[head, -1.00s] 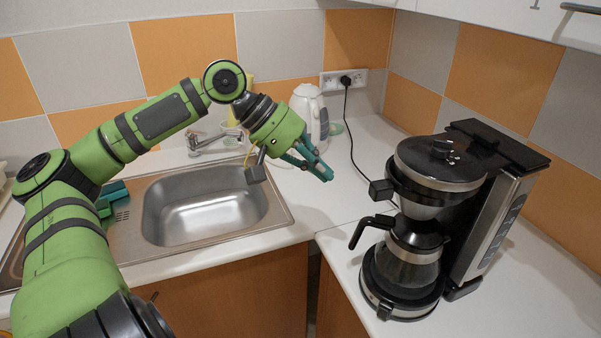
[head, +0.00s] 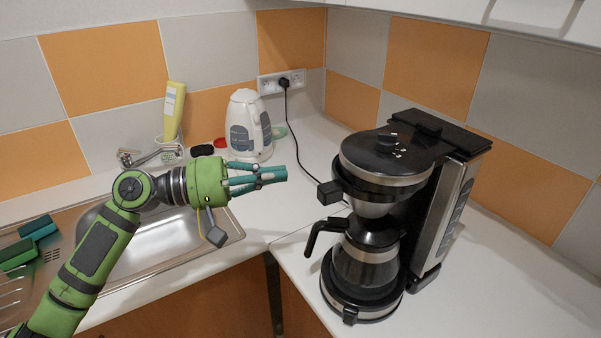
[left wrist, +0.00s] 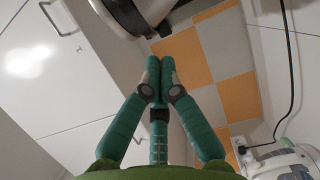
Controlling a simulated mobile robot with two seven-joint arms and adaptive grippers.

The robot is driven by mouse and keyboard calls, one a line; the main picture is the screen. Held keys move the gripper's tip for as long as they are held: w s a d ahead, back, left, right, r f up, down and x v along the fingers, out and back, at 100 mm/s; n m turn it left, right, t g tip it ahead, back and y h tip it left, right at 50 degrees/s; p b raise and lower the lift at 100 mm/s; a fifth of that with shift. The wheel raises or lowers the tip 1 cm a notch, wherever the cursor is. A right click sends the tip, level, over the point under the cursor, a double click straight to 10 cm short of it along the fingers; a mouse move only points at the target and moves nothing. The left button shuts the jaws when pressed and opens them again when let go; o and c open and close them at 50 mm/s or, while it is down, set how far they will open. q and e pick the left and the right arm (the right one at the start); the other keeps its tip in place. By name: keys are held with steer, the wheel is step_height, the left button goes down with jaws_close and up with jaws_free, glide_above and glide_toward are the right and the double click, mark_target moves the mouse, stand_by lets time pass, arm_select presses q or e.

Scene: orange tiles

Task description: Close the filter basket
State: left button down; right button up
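The black and steel coffee maker (head: 455,195) stands upright on the counter. Its filter basket (head: 375,203), a pale cone with a black block-shaped handle (head: 330,193) sticking out to the left, sits below the round black lid (head: 385,150) and above the glass carafe (head: 364,265). I cannot tell how far the basket is swung out. My left gripper (head: 284,173) is left of the handle, apart from it and slightly higher in the picture, with fingers pointing right. In the left wrist view its fingertips (left wrist: 160,66) meet with nothing visible between them. My right gripper is not in view.
A white kettle (head: 245,125) stands behind my left gripper, near a yellow bottle (head: 173,112). The steel sink (head: 170,243) lies under my left arm. A power cord (head: 291,125) hangs from the wall socket. The counter right of the coffee maker is clear.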

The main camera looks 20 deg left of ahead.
mark_target(317, 193)
arm_select(q)
steer(key=d+p, duration=0.1)
steer(key=d, duration=0.1)
steer(key=s+d+p, duration=0.1)
steer(key=d+p, duration=0.1)
steer(key=d, duration=0.1)
steer(key=shift+d, duration=0.35)
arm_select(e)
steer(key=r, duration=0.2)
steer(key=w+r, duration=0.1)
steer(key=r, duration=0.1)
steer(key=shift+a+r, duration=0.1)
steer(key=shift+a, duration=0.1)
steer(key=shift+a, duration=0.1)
arm_select(q)
steer(key=shift+s+d+r+p, duration=0.1)
steer(key=shift+s+d+p, duration=0.3)
steer(key=shift+d, duration=0.2)
steer(key=shift+s+d+p, duration=0.25)
steer(key=shift+d+p, duration=0.25)
steer(key=shift+d, duration=0.1)
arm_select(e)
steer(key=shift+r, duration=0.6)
